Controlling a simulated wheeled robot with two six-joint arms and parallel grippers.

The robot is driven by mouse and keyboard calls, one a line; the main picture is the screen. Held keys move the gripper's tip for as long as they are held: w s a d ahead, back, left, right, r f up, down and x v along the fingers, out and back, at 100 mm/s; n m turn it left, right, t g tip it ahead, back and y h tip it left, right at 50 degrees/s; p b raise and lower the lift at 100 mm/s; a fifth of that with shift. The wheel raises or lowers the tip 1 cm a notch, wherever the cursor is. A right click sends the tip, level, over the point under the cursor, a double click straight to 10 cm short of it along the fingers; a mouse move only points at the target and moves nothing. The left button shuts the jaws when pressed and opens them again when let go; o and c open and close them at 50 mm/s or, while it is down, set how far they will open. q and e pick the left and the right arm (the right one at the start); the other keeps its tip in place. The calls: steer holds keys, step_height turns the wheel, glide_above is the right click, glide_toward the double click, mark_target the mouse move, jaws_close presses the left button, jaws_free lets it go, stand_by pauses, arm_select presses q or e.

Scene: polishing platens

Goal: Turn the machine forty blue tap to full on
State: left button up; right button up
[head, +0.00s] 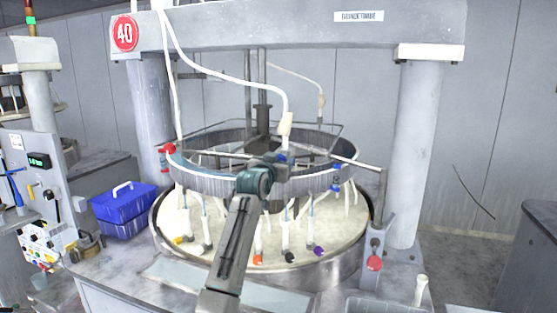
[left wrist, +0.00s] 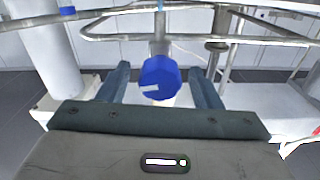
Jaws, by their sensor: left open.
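Machine forty bears a red round sign with the number 40 (head: 124,33). The blue tap shows in the left wrist view as a round blue knob (left wrist: 158,77) with a white mark on its face. It stands between the two dark fingers of my left gripper (left wrist: 160,85), with a gap on each side. In the head view my left gripper (head: 282,163) is at the machine's ring, and a small bit of the blue tap (head: 282,157) shows beside it. The left gripper is open. My right gripper is in neither view.
The ring (head: 205,178) and its metal rails surround the tap. Another blue fitting (head: 337,181) sits to the right. Several coloured-tipped tubes hang over the round pale basin (head: 180,220) below. A blue crate (head: 124,209) and a red button (head: 375,263) stand at the sides.

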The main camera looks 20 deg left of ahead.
arm_select(q)
steer(key=shift+w+f, duration=0.1)
steer(key=shift+c, duration=0.7)
steer(key=c, duration=0.7)
steer(key=shift+c, duration=0.8)
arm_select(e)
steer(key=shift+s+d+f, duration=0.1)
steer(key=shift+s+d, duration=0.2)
